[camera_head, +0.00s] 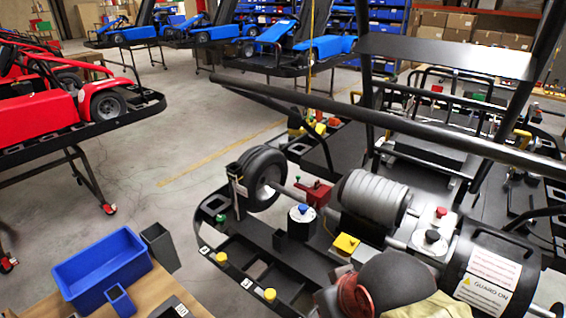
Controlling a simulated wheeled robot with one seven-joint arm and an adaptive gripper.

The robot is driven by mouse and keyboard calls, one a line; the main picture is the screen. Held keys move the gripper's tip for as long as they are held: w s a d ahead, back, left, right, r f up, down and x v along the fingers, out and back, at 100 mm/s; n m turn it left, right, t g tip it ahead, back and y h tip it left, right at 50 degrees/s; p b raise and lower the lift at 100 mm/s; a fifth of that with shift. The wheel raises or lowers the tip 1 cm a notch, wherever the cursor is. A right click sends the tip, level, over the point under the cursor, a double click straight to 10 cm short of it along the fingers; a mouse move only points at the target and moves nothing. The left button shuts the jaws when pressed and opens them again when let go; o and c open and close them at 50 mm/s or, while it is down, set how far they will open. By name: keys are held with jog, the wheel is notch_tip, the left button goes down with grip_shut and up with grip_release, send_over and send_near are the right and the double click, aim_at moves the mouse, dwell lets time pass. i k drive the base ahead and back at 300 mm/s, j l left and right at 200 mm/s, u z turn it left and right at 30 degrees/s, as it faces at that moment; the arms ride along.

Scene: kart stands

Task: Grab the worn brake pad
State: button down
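I cannot pick out the worn brake pad for certain in the head view. A red block-shaped part (313,193), which looks like a brake caliper, sits on the kart stand just right of the black rear tyre (263,178). Any pad inside it is too small or hidden to tell. I cannot make out my gripper anywhere in this view. A dark rounded shape with red and beige parts fills the bottom centre and hides part of the stand.
A wooden table (166,292) at the lower left bears a blue bin (88,280), a dark grey bin (160,246) and a small blue box (120,301). Red karts stand at the left, blue karts at the back. Open grey floor (165,150) lies between. Black frame bars (400,127) cross the right side.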

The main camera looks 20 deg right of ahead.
aim_at(317, 186)
jog(key=z, duration=1.2)
jog(key=k+j+z, duration=0.25)
jog(key=k+z, duration=0.25)
jog(key=k, duration=0.2)
jog(key=i, duration=0.35)
